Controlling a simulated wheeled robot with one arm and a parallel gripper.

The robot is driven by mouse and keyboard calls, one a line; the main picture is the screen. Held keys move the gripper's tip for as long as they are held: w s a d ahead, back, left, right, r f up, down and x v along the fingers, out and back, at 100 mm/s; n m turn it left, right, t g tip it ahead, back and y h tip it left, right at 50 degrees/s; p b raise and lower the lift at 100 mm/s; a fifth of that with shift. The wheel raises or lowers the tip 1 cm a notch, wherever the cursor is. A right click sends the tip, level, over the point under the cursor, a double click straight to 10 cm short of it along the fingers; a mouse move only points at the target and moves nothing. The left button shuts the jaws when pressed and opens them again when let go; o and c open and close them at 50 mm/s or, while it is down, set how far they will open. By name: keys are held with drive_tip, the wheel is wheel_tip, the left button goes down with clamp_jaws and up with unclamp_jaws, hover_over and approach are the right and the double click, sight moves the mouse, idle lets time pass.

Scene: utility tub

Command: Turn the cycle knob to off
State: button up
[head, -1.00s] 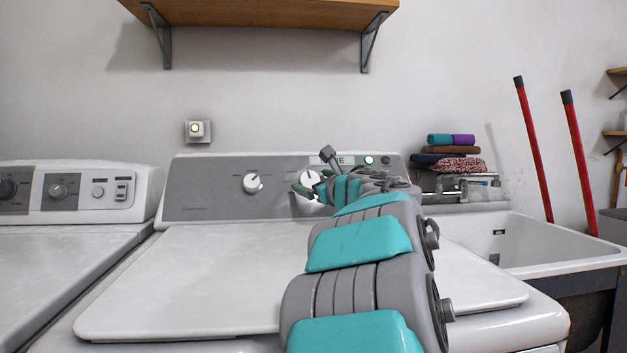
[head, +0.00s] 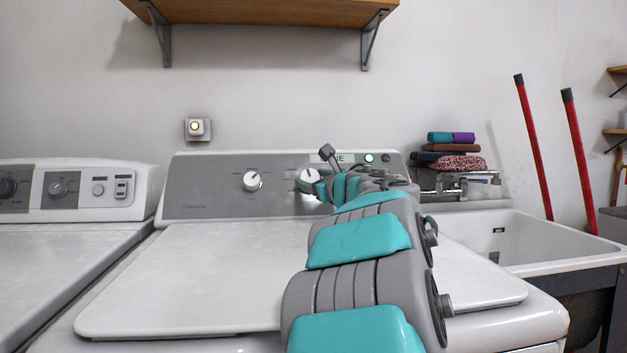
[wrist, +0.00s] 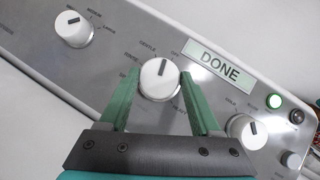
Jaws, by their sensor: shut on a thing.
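The cycle knob (wrist: 158,80) is round and white with a dark pointer line, on the washer's grey panel. In the wrist view its pointer aims between the printed words GENTLE and OFF. My gripper (wrist: 158,84) is shut on this knob, one green finger on each side. In the head view the knob (head: 308,177) is partly hidden by my gripper (head: 311,183) and arm. The display (wrist: 221,66) beside it reads DONE.
Another white knob (wrist: 73,28) is to the left, and a third (wrist: 246,131) is close to the right finger. A green light (wrist: 274,101) is lit. The closed washer lid (head: 200,270) lies below my arm. A wooden shelf (head: 265,14) hangs above.

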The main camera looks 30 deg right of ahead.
drive_tip(key=shift+c, duration=0.8)
drive_tip(key=shift+a+f+m+h+b, duration=0.15)
drive_tip(key=shift+f+m+h+b, duration=0.25)
drive_tip(key=shift+m+b, duration=0.55)
drive_tip(key=shift+r+m+h+b, duration=0.4)
drive_tip(key=shift+m+h, duration=0.4)
drive_tip(key=shift+m, duration=0.15)
drive_tip(key=o, duration=1.4)
drive_tip(key=shift+c, duration=0.2)
drive_tip(key=shift+b+v, duration=0.5)
drive_tip(key=shift+v, duration=3.35)
